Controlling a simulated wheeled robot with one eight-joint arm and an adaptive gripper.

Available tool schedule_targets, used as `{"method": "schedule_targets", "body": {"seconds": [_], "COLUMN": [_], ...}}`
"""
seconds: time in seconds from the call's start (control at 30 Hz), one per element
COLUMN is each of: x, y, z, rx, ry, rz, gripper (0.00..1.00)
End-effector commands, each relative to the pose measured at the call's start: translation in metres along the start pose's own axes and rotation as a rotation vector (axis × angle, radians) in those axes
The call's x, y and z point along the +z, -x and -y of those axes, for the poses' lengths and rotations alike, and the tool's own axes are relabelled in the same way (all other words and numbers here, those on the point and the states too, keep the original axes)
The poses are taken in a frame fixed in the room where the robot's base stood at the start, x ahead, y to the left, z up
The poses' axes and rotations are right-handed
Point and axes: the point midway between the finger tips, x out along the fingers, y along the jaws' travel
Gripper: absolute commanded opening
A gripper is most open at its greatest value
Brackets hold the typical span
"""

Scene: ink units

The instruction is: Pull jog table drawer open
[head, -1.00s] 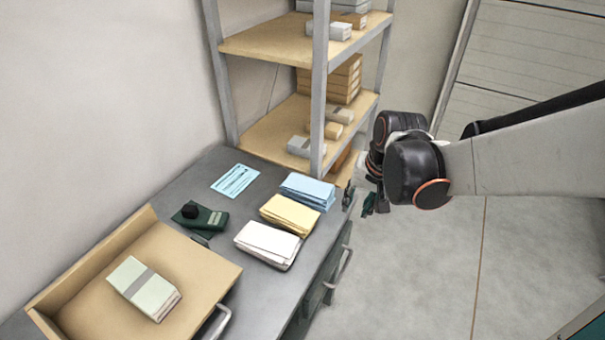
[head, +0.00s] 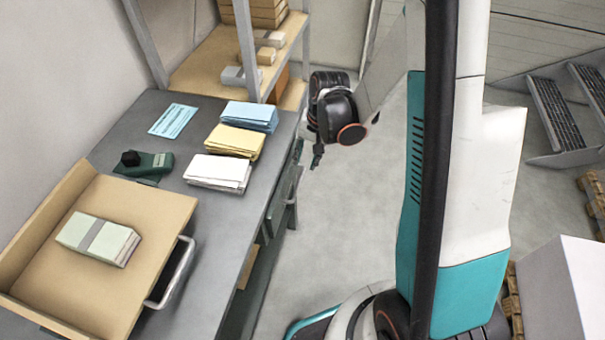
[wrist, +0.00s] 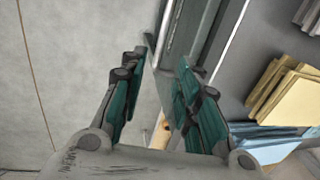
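The grey table (head: 200,215) stands at the left in the head view. Its dark green drawer front (head: 283,200) is on the right side below the top, seen steeply from above, so how far it is out is hard to tell. A pale handle-like bar (head: 295,170) shows beside it. The drawer side (wrist: 190,30) shows beyond the fingers.
On the table are blue (head: 250,115), yellow (head: 235,140) and white (head: 218,172) paper stacks, a dark green device (head: 146,162) and a wooden tray (head: 165,205) holding a banded bundle (head: 97,238). A shelf unit (head: 205,78) stands behind. Floor (head: 350,200) right of the table is clear.

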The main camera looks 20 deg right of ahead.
Motion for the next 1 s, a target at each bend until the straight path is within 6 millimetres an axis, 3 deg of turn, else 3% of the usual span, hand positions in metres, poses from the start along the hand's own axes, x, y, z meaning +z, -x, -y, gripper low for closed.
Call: {"method": "schedule_targets", "body": {"seconds": [0.03, 0.2, 0.4, 0.83, 0.87, 1.0], "x": [0.000, -0.001, 0.000, 0.000, 0.000, 0.000], "y": [-0.015, -0.046, -0.070, -0.078, -0.078, -0.078], "z": [-0.001, -0.001, 0.000, 0.000, 0.000, 0.000], "rx": [0.000, 0.000, 0.000, 0.000, 0.000, 0.000], "ry": [0.000, 0.001, 0.001, 0.000, 0.000, 0.000], "rz": [0.000, -0.001, -0.001, -0.001, -0.001, -0.001], "gripper": [0.30, 0.30, 0.30, 0.30, 0.28, 0.00]}}
